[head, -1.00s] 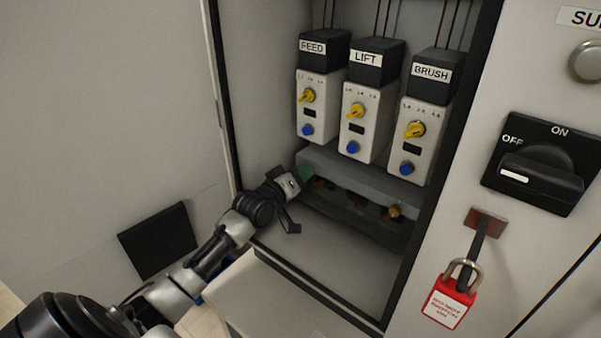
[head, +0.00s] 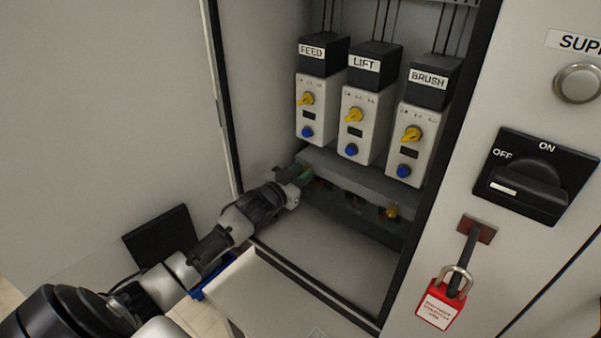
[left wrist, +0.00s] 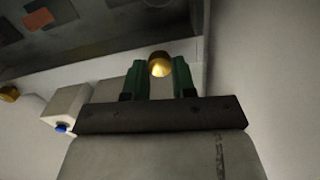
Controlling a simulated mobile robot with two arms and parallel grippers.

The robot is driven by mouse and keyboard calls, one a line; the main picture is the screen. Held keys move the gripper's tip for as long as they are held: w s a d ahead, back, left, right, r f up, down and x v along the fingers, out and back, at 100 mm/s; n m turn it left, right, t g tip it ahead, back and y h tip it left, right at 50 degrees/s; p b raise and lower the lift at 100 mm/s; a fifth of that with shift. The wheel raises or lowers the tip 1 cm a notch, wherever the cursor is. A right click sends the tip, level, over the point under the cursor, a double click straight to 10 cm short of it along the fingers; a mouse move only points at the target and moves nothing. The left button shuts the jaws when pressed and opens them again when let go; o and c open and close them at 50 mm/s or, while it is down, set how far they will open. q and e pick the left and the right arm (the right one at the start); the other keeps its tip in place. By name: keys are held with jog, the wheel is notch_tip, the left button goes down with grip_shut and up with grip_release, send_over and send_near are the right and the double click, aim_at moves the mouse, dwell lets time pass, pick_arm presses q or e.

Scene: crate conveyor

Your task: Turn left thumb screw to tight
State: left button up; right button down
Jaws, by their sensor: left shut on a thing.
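The left thumb screw (left wrist: 159,65) is a brass knob and shows between the two green fingers of my left gripper (left wrist: 159,78) in the left wrist view. The fingers are shut on it from both sides. In the head view my left gripper (head: 302,174) reaches into the cabinet, below the FEED unit, at the left end of the grey rail. There the left screw is hidden behind the gripper. A second brass thumb screw (head: 392,212) sits to the right, under the rail, and shows at the left edge of the wrist view (left wrist: 10,93). My right gripper is out of view.
The FEED (head: 318,105), LIFT (head: 364,120) and BRUSH (head: 413,140) units stand above the rail (head: 350,172). The cabinet floor (head: 330,250) is bare. A red padlock (head: 440,303) and a black OFF/ON switch (head: 537,185) are on the right panel.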

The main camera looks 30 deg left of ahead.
pick_arm(q)
jog(key=shift+f+m, duration=0.1)
jog(key=shift+m, duration=0.4)
jog(key=o, duration=0.9)
jog(key=shift+s+a+b, duration=0.2)
jog(key=shift+s+b, duration=0.1)
jog(key=shift+s, duration=2.45)
jog(key=shift+s+a+b, duration=0.2)
jog(key=shift+s+b, duration=0.1)
jog(key=shift+s, duration=2.4)
